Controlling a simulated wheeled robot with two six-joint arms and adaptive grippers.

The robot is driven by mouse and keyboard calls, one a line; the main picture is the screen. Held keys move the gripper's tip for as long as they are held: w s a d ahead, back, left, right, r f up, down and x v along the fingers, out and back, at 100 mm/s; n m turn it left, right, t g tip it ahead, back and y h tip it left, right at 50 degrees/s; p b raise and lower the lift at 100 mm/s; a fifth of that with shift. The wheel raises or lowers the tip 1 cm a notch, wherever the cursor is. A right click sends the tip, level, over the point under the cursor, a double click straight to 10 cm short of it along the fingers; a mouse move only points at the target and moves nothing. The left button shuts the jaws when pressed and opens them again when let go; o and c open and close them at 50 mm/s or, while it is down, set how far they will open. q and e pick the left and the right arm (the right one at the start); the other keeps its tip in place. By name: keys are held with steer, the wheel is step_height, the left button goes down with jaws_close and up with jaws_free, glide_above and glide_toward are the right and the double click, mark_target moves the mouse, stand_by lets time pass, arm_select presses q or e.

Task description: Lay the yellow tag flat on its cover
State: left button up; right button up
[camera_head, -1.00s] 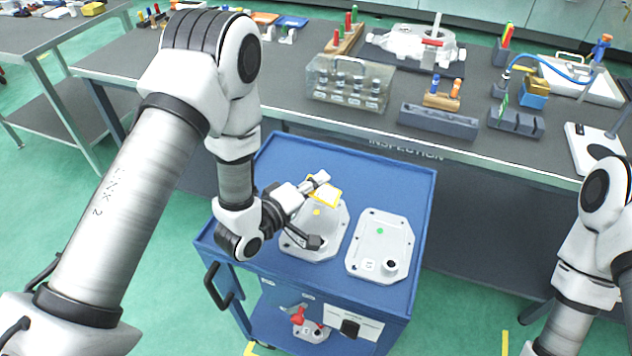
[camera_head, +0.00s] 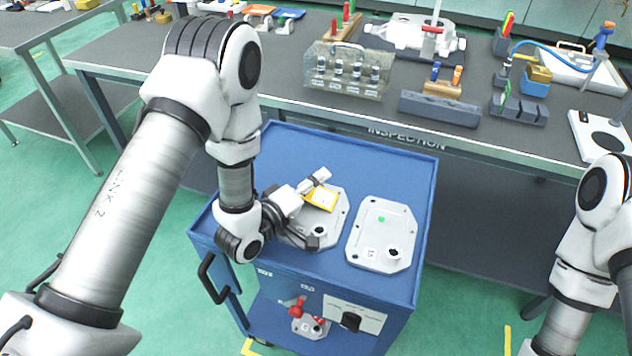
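The yellow tag (camera_head: 322,199), with a pale face, is over the upper part of the left grey cover (camera_head: 332,227) on the blue cart. I cannot tell whether it lies fully flat or is slightly raised. My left gripper (camera_head: 320,208) reaches over this cover with its fingers spread apart. One finger is at the tag's upper edge, the other low over the cover near its boss. I cannot tell whether the upper finger touches the tag. The gripper hides the cover's left side. My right arm shows at the right edge; its gripper is out of frame.
A second grey cover (camera_head: 372,232) with a green dot lies to the right on the blue cart (camera_head: 400,164). The cart top behind the covers is clear. The inspection bench (camera_head: 290,84) behind holds a clear box (camera_head: 346,72) and a grey block (camera_head: 440,108).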

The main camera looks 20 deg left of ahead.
arm_select(q)
steer(key=shift+s+f, duration=0.3)
steer(key=shift+f, duration=0.3)
steer(key=v, duration=0.6)
steer(key=shift+s+a+r, duration=0.25)
steer(key=shift+a+r, duration=0.05)
steer(key=shift+s+a+r, duration=0.1)
steer(key=shift+s, duration=0.1)
steer(key=shift+r, duration=0.15)
steer(key=shift+w, duration=0.1)
